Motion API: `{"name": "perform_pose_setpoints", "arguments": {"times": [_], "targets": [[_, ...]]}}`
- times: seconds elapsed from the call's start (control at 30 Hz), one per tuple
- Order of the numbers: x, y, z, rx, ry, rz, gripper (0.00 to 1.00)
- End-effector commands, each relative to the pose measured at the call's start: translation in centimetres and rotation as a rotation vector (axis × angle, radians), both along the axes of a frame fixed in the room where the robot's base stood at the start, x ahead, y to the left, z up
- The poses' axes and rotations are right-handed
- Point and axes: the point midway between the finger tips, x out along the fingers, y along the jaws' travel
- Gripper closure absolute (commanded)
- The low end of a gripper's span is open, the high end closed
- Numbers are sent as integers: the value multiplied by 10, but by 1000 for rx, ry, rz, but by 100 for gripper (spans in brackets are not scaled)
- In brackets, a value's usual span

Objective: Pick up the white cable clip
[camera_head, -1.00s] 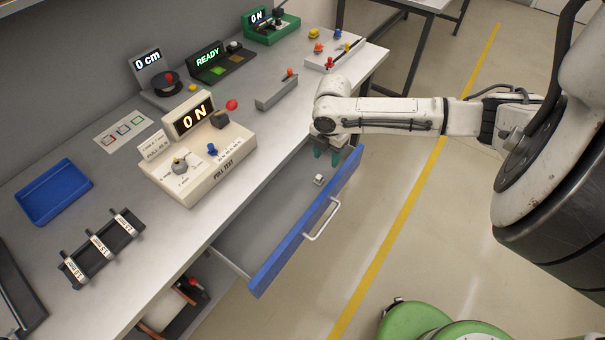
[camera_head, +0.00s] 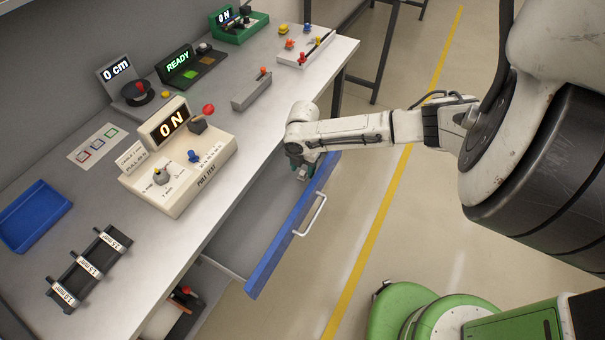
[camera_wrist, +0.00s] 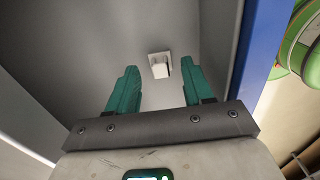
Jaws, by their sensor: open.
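The white cable clip (camera_wrist: 160,65) lies on the grey floor of the open drawer (camera_head: 245,225). In the head view my gripper (camera_head: 303,172) reaches down into the far end of the drawer, and the clip is hidden there by my arm and gripper.
The drawer's blue front (camera_head: 277,252) with its handle (camera_head: 312,214) stands close beside my gripper; in the wrist view the blue front (camera_wrist: 262,45) is at the right. The workbench (camera_head: 225,150) overhangs the drawer and holds a pull-test box (camera_head: 185,175) and a blue tray (camera_head: 35,215).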

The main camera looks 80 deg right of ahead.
Motion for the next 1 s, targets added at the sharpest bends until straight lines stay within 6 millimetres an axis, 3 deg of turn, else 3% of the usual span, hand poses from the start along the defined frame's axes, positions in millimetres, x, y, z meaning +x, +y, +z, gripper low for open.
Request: {"name": "perform_pose_setpoints", "arguments": {"times": [0.13,0.37,0.9,1.0], "targets": [[0,1,-11,0,1,0,49],[0,0,-12,0,1,0,49],[0,0,-11,0,1,0,100],[0,0,-11,0,1,0,100]]}}
